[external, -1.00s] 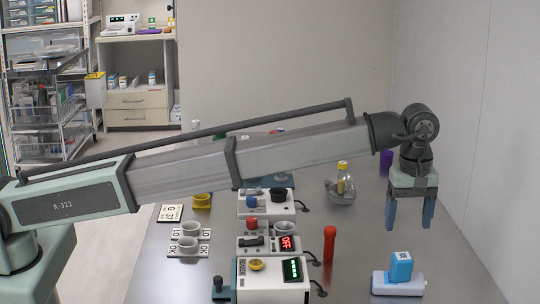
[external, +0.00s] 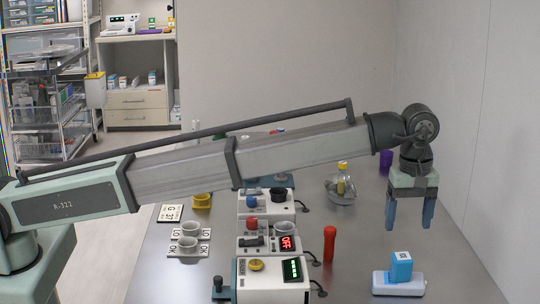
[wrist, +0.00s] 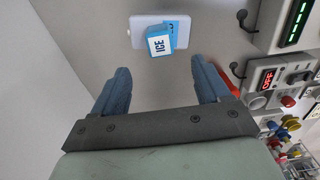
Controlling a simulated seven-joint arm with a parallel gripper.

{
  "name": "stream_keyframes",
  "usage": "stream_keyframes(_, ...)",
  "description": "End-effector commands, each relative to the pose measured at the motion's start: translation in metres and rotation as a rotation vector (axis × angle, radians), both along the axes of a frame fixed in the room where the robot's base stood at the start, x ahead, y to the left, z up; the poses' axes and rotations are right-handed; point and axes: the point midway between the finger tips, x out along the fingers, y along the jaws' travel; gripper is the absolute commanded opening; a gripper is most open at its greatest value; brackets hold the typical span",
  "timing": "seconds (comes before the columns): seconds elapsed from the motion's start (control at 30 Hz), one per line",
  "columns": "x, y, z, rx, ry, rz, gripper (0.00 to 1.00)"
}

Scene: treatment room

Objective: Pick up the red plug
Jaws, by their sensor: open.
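An upright red cylinder (external: 330,245) with a slightly wider top stands on the metal table, right of the boxes with displays; it looks most like the red plug, though a smaller red knob (external: 251,224) also shows on one of the boxes. My gripper (external: 410,226) is open and empty, pointing down above the table, right of the red cylinder and apart from it. In the wrist view the gripper (wrist: 160,80) has its fingers spread with nothing between them. The red cylinder (wrist: 224,82) shows there partly hidden behind the right finger.
A blue-and-white box marked ICE (wrist: 160,42) is on a white slab (external: 380,287) at the table's front right. Boxes with displays (external: 268,281) stand left of the red cylinder. A bowl with a bottle (external: 342,190) is farther back. A wall rises at the right.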

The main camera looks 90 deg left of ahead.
Motion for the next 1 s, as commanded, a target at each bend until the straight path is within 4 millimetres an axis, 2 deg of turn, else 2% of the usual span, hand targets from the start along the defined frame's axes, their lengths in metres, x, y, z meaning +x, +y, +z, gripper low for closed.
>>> stream_keyframes(0.17,0.000,0.000,0.000,0.000,0.000,0.000,0.75)
stream_keyframes(0.33,0.000,0.000,0.000,0.000,0.000,0.000,0.61)
stream_keyframes(0.57,0.000,0.001,0.000,0.000,0.000,0.001,0.61)
stream_keyframes(0.7,0.000,0.015,-0.002,0.000,0.002,0.016,0.61)
stream_keyframes(0.77,-0.008,0.025,-0.007,0.000,0.006,0.028,0.61)
stream_keyframes(0.83,-0.025,0.035,-0.014,0.000,0.010,0.038,0.61)
stream_keyframes(1.0,-0.090,0.056,-0.036,0.012,0.017,0.063,0.61)
